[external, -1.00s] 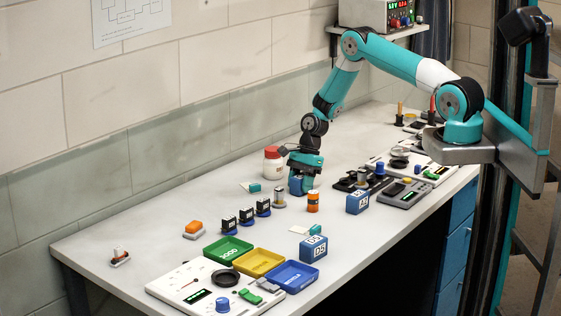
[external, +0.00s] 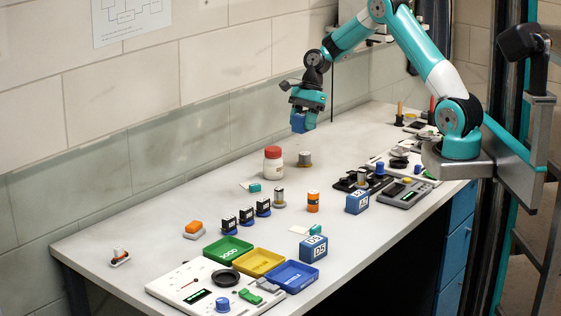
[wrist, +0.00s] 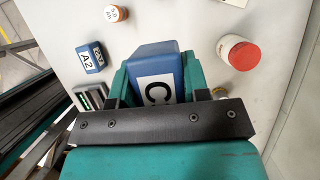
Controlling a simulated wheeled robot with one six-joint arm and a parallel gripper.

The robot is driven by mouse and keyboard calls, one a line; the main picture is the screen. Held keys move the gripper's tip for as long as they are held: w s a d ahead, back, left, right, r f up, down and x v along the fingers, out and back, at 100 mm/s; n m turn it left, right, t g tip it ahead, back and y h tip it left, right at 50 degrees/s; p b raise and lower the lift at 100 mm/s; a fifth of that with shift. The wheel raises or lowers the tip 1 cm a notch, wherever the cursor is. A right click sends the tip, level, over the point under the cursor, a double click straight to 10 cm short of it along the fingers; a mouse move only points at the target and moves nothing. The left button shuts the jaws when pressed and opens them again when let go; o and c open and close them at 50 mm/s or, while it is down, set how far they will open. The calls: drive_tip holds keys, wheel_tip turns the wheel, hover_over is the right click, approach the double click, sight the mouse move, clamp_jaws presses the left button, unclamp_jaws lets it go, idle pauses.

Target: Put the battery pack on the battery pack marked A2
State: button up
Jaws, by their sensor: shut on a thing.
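My gripper (external: 303,112) is raised well above the bench, shut on a blue battery pack (external: 299,123). In the wrist view the pack (wrist: 156,62) sits between the teal fingers, with a white label showing a letter C; the rest of its label is hidden by my gripper (wrist: 157,85). The battery pack marked A2 (wrist: 89,59) is blue with white labels and stands on the bench to the left in the wrist view. In the external view the A2 pack (external: 358,202) stands right of the orange cylinder, below and to the right of my gripper. Its top is clear.
An orange cylinder (external: 313,202) stands beside the A2 pack, with grey and black devices (external: 403,193) on its other side. A white jar with red lid (external: 273,160) and a metal cylinder (external: 304,159) stand further back. Another blue pack (external: 313,249) is nearer the front.

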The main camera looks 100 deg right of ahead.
drive_tip(key=s+a+r+p, duration=0.3)
drive_tip(key=s+a, duration=0.4)
drive_tip(key=s+a+r+p, duration=0.3)
drive_tip(key=s+a+p, duration=0.1)
drive_tip(key=s+a, duration=0.2)
drive_tip(key=p, duration=0.2)
hover_over(354, 196)
drive_tip(key=s+d, duration=0.1)
wheel_tip(354, 196, down, 16)
drive_tip(key=shift+d+f, duration=0.1)
drive_tip(key=shift+f, duration=2.15)
drive_tip(key=shift+f, duration=0.1)
drive_tip(key=o, duration=1)
